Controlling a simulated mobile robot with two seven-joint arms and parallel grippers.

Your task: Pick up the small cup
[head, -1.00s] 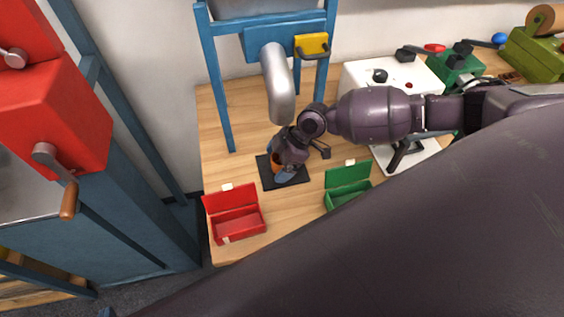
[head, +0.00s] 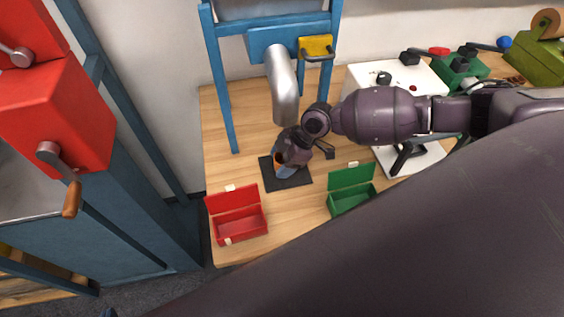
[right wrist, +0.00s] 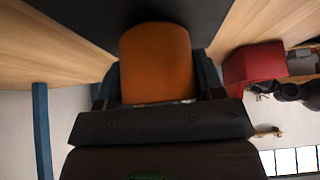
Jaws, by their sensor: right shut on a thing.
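The small cup is orange. It fills the space between the two fingers in the right wrist view (right wrist: 156,62). In the head view only a sliver of the cup (head: 278,157) shows beside the fingers. My right gripper (head: 279,164) is shut on the cup, over the black mat (head: 296,183) on the wooden table. I cannot tell whether the cup touches the mat. My left gripper is not in view; a large dark link of mine covers the lower right of the head view.
An open red box (head: 239,222) and an open green box (head: 350,190) stand in front of the mat. A silver spout (head: 284,90) on a blue frame (head: 222,90) hangs close behind my right gripper. A white machine (head: 395,80) stands to the right.

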